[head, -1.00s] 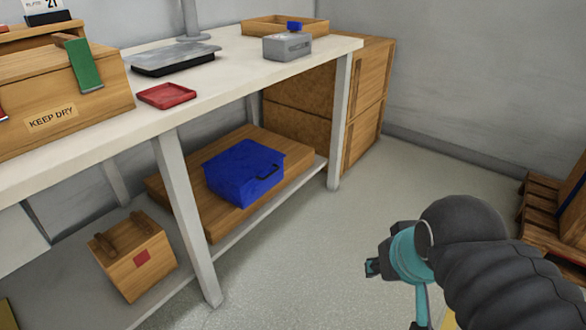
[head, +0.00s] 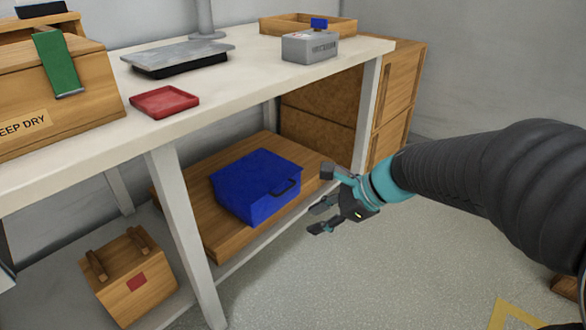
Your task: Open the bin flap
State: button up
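A blue box (head: 250,190) with a dark handle on its front right side sits on a wooden board (head: 225,240) on the low shelf. It is the most bin-like thing in view, but I cannot tell whether it is the bin with the flap; its top looks shut. My gripper (head: 312,219) is to the right of the blue box, in front of the shelf edge, pointing left. Its fingers are apart with nothing between them. In the picture it is close to the handle, with a gap between them.
The white workbench (head: 215,110) stands above the shelf, its front leg (head: 185,235) left of the blue box. On it are a red tray (head: 165,101), a grey box (head: 309,47) and a wooden case (head: 60,80). A wooden crate (head: 130,280) sits lower left.

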jog(key=w+a+f+m+t+y+b, duration=0.2)
jog(key=w+f+m+y, duration=0.35)
jog(key=w+m, duration=0.7)
jog(key=m+t+h+b, duration=0.2)
jog(key=m+t, duration=0.3)
jog(key=m, duration=0.9)
send_near(287, 188)
jog(key=x, duration=0.7)
jog(key=b+x, duration=0.1)
jog(key=x, duration=0.2)
jog(key=shift+f, duration=0.35)
grip_shut()
